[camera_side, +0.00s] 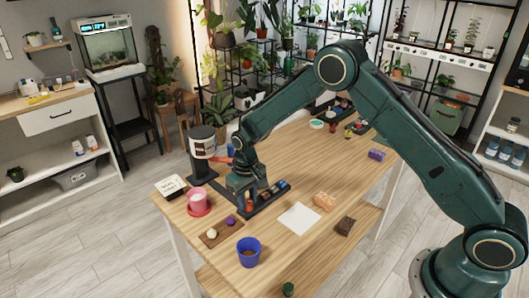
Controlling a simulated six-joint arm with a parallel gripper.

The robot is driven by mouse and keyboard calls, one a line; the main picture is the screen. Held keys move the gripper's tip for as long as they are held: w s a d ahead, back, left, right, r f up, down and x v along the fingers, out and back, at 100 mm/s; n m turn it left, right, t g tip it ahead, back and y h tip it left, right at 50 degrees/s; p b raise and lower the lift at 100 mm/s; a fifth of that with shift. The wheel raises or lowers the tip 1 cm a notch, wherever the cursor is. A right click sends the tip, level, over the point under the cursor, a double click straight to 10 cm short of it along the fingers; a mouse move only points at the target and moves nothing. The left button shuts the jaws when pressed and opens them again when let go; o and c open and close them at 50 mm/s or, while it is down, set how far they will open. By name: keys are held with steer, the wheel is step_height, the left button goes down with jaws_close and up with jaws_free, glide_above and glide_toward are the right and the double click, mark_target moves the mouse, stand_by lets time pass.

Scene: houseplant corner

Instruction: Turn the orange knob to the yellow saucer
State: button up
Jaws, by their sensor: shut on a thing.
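My gripper (248,194) points down over a dark tray (262,206) on the wooden table. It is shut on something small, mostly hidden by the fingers. A small red-orange piece (249,204) shows right at the fingertips; it is too small to tell whether it is the orange knob. Another orange-red part (222,160) sticks out to the right beside a white and black cylinder (202,143) on a dark stand, partly behind my arm. I cannot make out a yellow saucer.
A small board (209,241) with round items and a blue pot (249,251) stand at the front. A lettered white card (170,187) is at the left edge.

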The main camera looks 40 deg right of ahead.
mark_target(247, 201)
steer(key=shift+r+n, duration=0.1)
steer(key=shift+n, duration=0.4)
steer(key=o, duration=1)
steer(key=shift+c, duration=0.2)
step_height(247, 201, up, 14)
stand_by(0.4)
